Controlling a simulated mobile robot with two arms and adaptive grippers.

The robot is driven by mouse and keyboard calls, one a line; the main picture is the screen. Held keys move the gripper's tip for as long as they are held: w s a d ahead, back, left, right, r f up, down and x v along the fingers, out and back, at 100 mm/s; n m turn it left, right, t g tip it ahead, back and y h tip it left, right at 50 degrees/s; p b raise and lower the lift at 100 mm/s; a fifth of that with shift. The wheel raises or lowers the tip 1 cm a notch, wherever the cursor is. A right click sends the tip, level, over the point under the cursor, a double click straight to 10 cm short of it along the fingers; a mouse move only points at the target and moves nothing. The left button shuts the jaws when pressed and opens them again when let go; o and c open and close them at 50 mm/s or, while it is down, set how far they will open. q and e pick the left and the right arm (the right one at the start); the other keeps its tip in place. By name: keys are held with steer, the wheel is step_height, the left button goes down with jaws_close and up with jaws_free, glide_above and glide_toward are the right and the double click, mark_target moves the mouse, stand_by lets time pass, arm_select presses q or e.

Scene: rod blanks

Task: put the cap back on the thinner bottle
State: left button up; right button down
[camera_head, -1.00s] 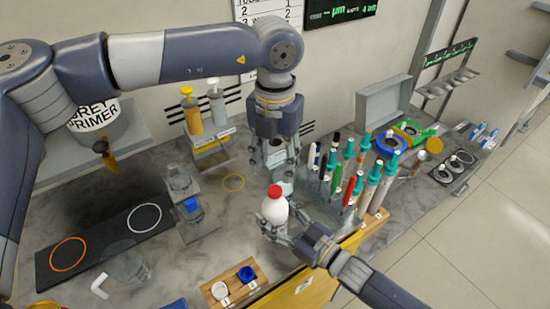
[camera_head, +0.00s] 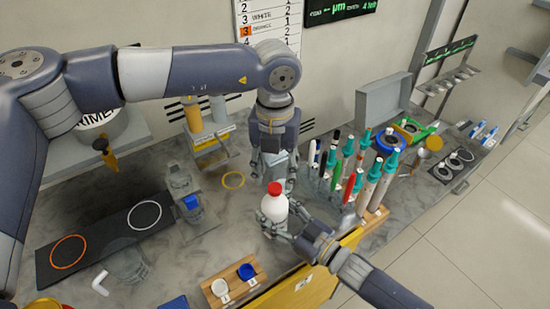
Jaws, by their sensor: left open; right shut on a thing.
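A white bottle (camera_head: 274,208) with a red cap (camera_head: 274,188) on its top stands upright near the front of the bench. My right gripper (camera_head: 277,229) is shut on this bottle low on its body. My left gripper (camera_head: 274,170) is open, pointing down, just above or behind the red cap; I cannot tell whether it touches it. A pale object shows between and behind the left fingers, partly hidden. I cannot read a label on the white bottle.
A wooden tray (camera_head: 262,277) with a white and a blue cap lies front left of the bottle. A rack of markers and pipettes (camera_head: 376,217) stands close on the right. A dark plate with two rings (camera_head: 105,236) lies left.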

mark_target(275, 187)
arm_select(q)
steer(key=shift+f, duration=2)
steer(key=shift+c, duration=0.2)
jaws_close()
